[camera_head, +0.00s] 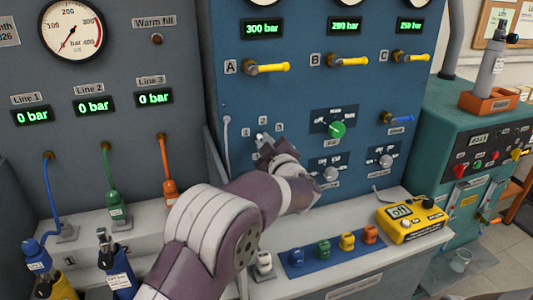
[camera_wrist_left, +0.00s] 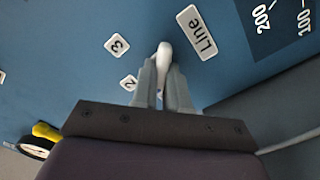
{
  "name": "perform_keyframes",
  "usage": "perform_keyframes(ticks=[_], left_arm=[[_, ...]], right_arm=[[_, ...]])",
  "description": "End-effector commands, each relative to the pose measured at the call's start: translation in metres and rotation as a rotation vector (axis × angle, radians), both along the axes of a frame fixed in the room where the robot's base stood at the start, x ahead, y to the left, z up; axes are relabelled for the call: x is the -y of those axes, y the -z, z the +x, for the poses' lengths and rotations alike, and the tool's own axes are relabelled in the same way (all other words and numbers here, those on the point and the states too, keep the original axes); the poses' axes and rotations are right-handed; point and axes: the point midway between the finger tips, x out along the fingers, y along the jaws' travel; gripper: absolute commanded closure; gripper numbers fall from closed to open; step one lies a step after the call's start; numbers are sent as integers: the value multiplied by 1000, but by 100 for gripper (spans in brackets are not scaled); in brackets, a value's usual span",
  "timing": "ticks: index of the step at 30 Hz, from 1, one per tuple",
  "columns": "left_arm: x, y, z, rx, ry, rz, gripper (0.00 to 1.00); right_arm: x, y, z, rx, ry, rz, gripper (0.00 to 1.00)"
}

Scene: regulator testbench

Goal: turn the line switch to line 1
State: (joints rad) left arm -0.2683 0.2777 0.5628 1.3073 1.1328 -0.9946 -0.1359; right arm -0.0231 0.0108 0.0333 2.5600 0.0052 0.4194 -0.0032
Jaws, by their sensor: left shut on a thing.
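The line switch (camera_head: 260,136) is a small white knob on the blue panel, below the number plates 1 (camera_head: 246,132), 2 (camera_head: 262,121) and 3 (camera_head: 279,127). My left gripper (camera_head: 266,144) is at it, its arm coming across from below. In the left wrist view my left gripper (camera_wrist_left: 161,88) has its two grey fingers shut on the white handle of the line switch (camera_wrist_left: 164,55). I cannot tell which number the handle points to. My right gripper is not in view.
Yellow levers A (camera_head: 266,68), B (camera_head: 347,61) and C (camera_head: 411,57) sit above the switch. A green knob (camera_head: 338,130) is to its right. Below are a shelf with coloured connectors (camera_head: 323,249) and a yellow box (camera_head: 408,222). All three line displays (camera_head: 93,106) read 0 bar.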

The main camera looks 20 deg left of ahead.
Motion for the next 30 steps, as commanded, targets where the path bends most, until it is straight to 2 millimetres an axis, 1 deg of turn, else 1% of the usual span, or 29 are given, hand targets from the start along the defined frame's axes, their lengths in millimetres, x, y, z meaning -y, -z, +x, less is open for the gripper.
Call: perform_keyframes(ticks=[1,3,12,19,30], left_arm=[[0,6,0,19,1,-29,100],[0,5,0,50,0,-75,100],[-1,5,-1,143,0,-216,100],[-1,4,-1,177,0,-267,100],[-1,3,-1,186,0,-281,100]], right_arm=[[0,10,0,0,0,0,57],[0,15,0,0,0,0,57],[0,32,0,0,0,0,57],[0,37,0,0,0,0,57],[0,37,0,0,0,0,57]])
